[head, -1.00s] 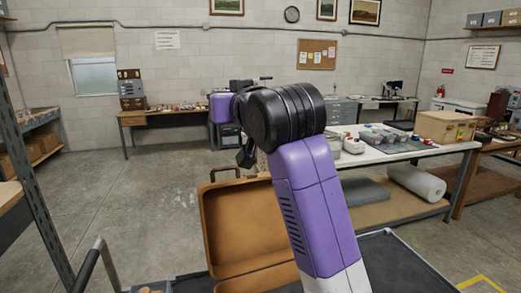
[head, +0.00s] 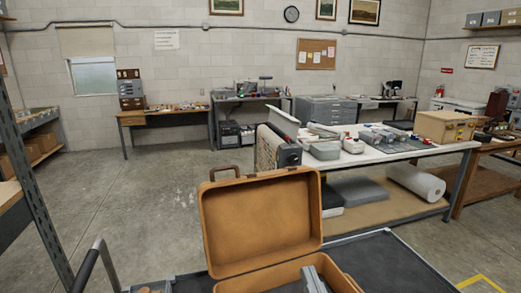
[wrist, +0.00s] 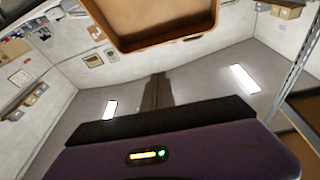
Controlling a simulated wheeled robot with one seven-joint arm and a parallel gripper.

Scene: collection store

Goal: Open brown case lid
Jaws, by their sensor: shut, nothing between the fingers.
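The brown case's lid (head: 262,225) stands open and upright at the bottom middle of the head view, its tan lining facing me. A handle (head: 225,171) shows on its top edge. The case's lower part (head: 262,279) is cut off by the frame's bottom edge. In the wrist view, a brown rimmed part of the case (wrist: 155,25) fills the top middle, apart from the fingers. My gripper (wrist: 156,82) is shut and empty in the wrist view. It cannot be made out with certainty in the head view.
The case rests on a dark surface (head: 372,262). A grey object (head: 312,279) shows at the case's lower part; I cannot tell what it is. A white worktable (head: 370,155) with several items stands behind right. A metal shelf post (head: 42,190) stands at left. Floor (head: 140,205) behind left is clear.

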